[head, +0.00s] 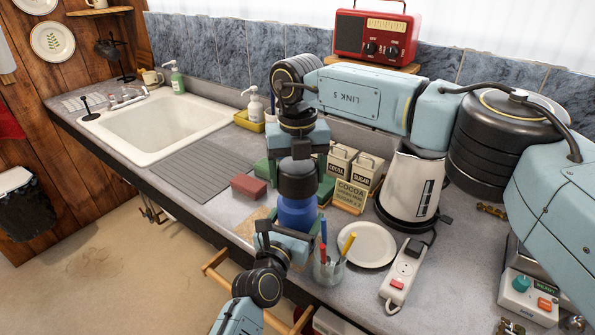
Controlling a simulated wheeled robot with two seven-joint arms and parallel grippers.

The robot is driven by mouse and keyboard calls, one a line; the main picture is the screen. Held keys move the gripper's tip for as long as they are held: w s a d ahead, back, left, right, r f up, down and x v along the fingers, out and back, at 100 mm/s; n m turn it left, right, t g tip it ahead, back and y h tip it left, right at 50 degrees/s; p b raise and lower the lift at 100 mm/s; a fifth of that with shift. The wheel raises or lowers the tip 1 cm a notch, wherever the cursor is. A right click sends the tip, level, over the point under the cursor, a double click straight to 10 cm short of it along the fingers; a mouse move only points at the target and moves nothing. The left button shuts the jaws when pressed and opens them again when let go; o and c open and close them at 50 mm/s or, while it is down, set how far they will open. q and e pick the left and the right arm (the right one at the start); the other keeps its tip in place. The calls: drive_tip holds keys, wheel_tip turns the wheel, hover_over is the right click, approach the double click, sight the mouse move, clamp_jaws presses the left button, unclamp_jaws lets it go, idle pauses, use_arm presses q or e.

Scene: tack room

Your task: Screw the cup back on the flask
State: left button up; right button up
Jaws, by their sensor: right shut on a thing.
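The blue flask (297,213) stands upright near the front edge of the counter. A dark grey cup (297,184) sits directly above its blue body, in line with it; I cannot tell whether the threads are engaged. My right gripper (297,165) points straight down from above and is shut on the cup. My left gripper (288,240) is low at the flask's lower part, its arm coming up from the bottom of the view. Its fingers are mostly hidden, so I cannot tell whether they grip the flask.
A glass of pens (329,270), a white plate (366,245) and a power strip (402,272) lie close on the right. Behind are cocoa and sugar tins (357,168) and a kettle (410,185). A red block (249,187) is left; the ribbed drainer (205,170) is clear.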

drive_tip(key=shift+f, duration=0.8)
drive_tip(key=shift+f, duration=0.6)
use_arm(q)
drive_tip(key=c, duration=0.5)
use_arm(e)
drive_tip(key=m, duration=0.6)
drive_tip(key=shift+m, duration=0.4)
drive_tip(key=m, duration=0.5)
drive_tip(key=shift+m, duration=0.3)
drive_tip(key=m, duration=0.3)
drive_tip(key=shift+m, duration=0.3)
drive_tip(key=m, duration=0.3)
drive_tip(key=shift+m, duration=0.4)
drive_tip(key=m, duration=0.6)
drive_tip(key=shift+m, duration=0.4)
